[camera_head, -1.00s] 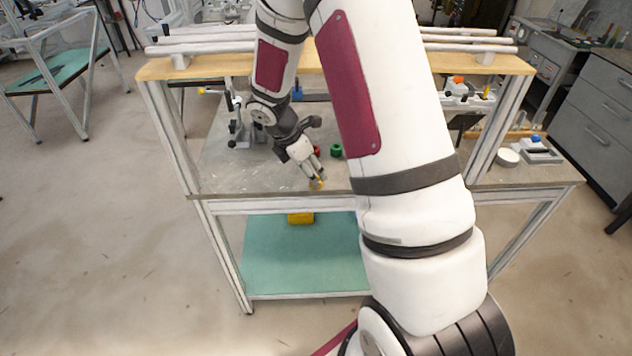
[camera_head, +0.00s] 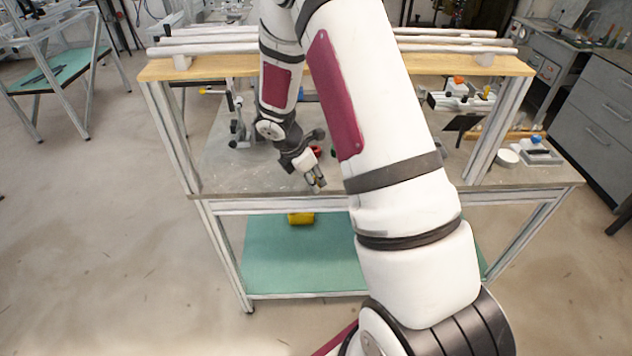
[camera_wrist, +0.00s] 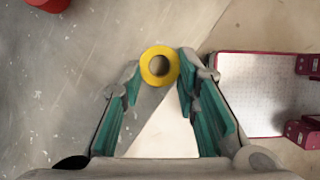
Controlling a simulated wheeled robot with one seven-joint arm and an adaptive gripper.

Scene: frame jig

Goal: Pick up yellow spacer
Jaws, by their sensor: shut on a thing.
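The yellow spacer (camera_wrist: 159,66) is a ring with a round hole, seen face-on in the wrist view. It sits between the fingertips of my gripper (camera_wrist: 158,72), which are closed against its left and right sides. In the head view my gripper (camera_head: 316,184) points down near the front edge of the grey bench top. The spacer is barely visible there between the fingers. Whether it is clear of the bench top is hard to tell.
A red part (camera_head: 316,151) lies on the bench top (camera_head: 235,178) behind my gripper. A yellow block-like thing (camera_head: 301,218) is on the green lower shelf (camera_head: 290,265). A wooden beam (camera_head: 215,66) spans above the bench. Fixtures (camera_head: 240,120) stand back left.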

